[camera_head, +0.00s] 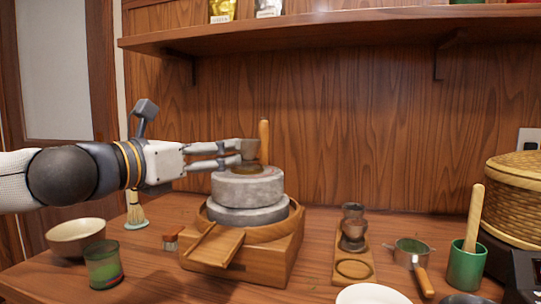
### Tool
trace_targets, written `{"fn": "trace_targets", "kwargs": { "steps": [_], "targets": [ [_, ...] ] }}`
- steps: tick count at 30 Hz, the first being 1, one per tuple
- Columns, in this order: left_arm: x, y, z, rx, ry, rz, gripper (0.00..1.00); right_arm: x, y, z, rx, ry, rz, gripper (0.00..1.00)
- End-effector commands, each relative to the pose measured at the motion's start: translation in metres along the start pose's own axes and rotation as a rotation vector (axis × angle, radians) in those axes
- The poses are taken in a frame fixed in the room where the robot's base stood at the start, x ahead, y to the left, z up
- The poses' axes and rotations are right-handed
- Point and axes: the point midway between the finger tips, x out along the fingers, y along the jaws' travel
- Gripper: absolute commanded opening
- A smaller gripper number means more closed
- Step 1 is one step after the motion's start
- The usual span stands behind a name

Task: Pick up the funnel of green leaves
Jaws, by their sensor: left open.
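A small brownish funnel-like cup (250,147) is at the top of the grey stone mill (248,188), beside the mill's upright wooden handle (264,142). My left gripper (240,153) reaches in from the left with its two fingers level and apart. Its fingertips are at the cup's left side and partly overlap it; I cannot tell whether they touch it. Leaves inside the cup cannot be made out. A dark, similar-looking stacked vessel (353,226) stands on a wooden stand (354,269) to the right. My right gripper is not in view.
The mill sits on a wooden base (283,256). At left are a bowl (75,238), a green glass (103,264) and a whisk (135,212). At right are a strainer (413,252), a green cup (466,267) and a woven steamer (514,200). A shelf (330,30) runs above.

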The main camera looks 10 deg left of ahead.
Motion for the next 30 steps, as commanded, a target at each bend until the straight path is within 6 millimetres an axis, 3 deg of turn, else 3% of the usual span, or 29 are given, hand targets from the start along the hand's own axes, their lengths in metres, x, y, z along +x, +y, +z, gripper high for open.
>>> {"fn": "trace_targets", "kwargs": {
  "steps": [6,18,26,27,30],
  "targets": [
    [0.046,0.000,-0.005,0.000,0.004,0.000,0.70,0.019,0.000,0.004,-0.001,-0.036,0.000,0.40],
    [0.110,0.000,0.003,0.002,-0.001,-0.001,0.70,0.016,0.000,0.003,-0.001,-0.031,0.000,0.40],
    [0.119,0.000,0.003,0.001,-0.002,-0.001,0.70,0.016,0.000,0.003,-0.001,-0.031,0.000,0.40],
    [0.119,0.000,0.003,0.001,-0.002,-0.001,0.68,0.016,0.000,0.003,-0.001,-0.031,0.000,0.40],
    [0.119,0.000,0.003,0.001,-0.002,-0.001,0.45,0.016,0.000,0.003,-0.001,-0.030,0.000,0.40]
  ]
}}
